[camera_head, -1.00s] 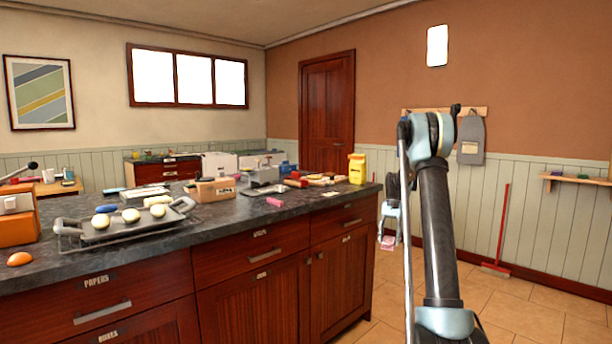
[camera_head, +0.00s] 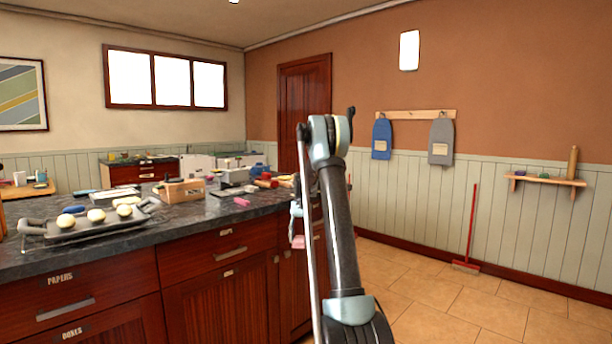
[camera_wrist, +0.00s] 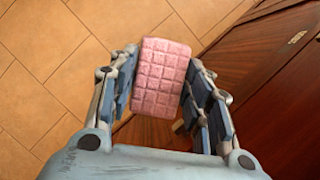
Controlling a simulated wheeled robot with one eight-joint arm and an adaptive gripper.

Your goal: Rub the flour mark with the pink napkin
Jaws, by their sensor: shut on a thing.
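The pink napkin (camera_wrist: 160,78) is a folded, quilted block between the fingers of my gripper (camera_wrist: 162,88) in the wrist view. My gripper is shut on it, with a finger on each side. In the head view the napkin (camera_head: 298,242) is a small pink patch below my gripper (camera_head: 297,228), beside the counter's right end and below its top. My arm partly hides that area. I cannot make out a flour mark in either view.
The dark counter (camera_head: 140,232) with drawers stands at left. It bears a tray (camera_head: 60,238) with pale rolls, a wooden box (camera_head: 181,190) and a small pink block (camera_head: 242,202). Open tiled floor (camera_head: 420,290) lies right. A red-handled broom (camera_head: 471,230) leans by the wall.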

